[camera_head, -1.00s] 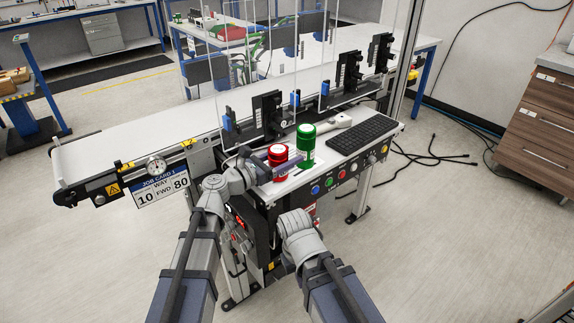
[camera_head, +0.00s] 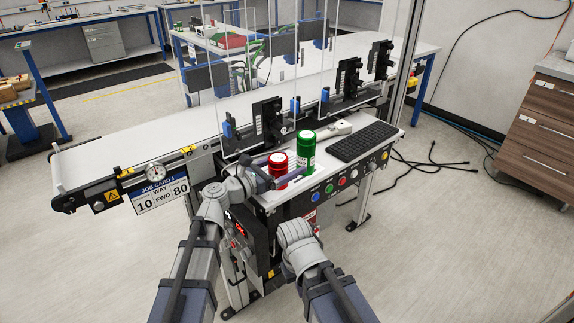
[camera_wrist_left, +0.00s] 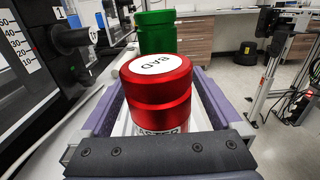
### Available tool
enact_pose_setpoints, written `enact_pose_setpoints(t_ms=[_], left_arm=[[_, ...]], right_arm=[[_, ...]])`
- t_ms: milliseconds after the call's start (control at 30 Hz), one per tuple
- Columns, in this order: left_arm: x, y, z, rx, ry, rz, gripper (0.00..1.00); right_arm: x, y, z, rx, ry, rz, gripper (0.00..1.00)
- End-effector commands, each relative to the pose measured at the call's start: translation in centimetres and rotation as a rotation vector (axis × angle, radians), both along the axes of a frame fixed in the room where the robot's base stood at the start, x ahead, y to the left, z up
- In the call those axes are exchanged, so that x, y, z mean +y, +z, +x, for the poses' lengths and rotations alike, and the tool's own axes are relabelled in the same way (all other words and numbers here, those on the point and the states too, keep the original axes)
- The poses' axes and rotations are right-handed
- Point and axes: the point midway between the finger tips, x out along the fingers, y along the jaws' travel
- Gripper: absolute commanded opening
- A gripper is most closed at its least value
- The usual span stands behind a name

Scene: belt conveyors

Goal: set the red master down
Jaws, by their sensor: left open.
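The red master (camera_head: 279,160) is a short red cylinder with a white label on top. It stands upright on the white control shelf (camera_head: 292,190), left of a taller green cylinder (camera_head: 306,152). My left gripper (camera_head: 268,170) reaches in from the left at the red master. In the left wrist view, its purple fingers lie on either side of the red master (camera_wrist_left: 158,85), with gaps showing, so it is open around it. The master's base is partly hidden by the gripper's dark bar. My right arm ends in front of the shelf; its jaws are not visible.
The black keyboard (camera_head: 363,141) lies right of the green cylinder, with coloured buttons along the shelf's front face. The white conveyor belt (camera_head: 110,147) runs behind, with black fixtures (camera_head: 268,122) and clear panels along its near side. The green cylinder stands close to the red one.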

Motion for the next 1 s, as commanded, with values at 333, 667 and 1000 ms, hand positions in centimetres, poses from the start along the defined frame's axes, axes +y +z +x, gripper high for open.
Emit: enact_pose_setpoints(t_ms=[333, 667, 1000], left_arm=[[4.5, 0.2, -3.4, 0.000, 0.004, 0.000, 0.99], [8.8, 0.2, -6.4, 0.000, 0.003, 0.000, 0.99], [9.7, 0.2, -7.1, 0.000, 0.000, 0.000, 0.99]], right_arm=[[0.0, 0.2, 0.0, 0.000, 0.000, 0.000, 0.00], [0.0, 0.2, 0.0, 0.000, 0.000, 0.000, 0.00], [0.0, 0.2, 0.0, 0.000, 0.000, 0.000, 0.00]])
